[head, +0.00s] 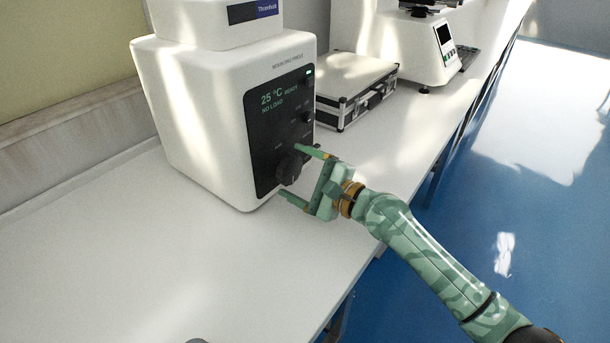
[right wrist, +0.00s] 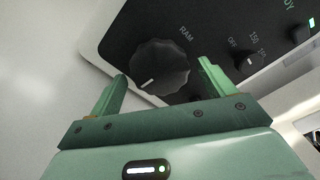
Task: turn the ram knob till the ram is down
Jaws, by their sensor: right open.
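The white mounting press (head: 185,105) stands on the bench, its black front panel (head: 262,125) lit with "25 °C READY" and "NO LOAD". The dark ram knob (head: 289,168) is low on that panel, partly behind my gripper's upper finger in the head view. In the right wrist view the ram knob (right wrist: 160,66) shows its ribbed edge, a white pointer line and the label RAM. My right gripper (head: 292,172) is open, with its green fingers on either side of the knob's front. The right wrist view shows the fingers (right wrist: 162,85) apart, and contact with the knob cannot be told. My left gripper is not in view.
A smaller knob (right wrist: 246,62) marked OFF, 150 and more sits beside the ram knob. A silver case (head: 352,90) lies behind the press, and a white tester (head: 425,45) stands farther back. The bench front (head: 200,270) is mostly clear.

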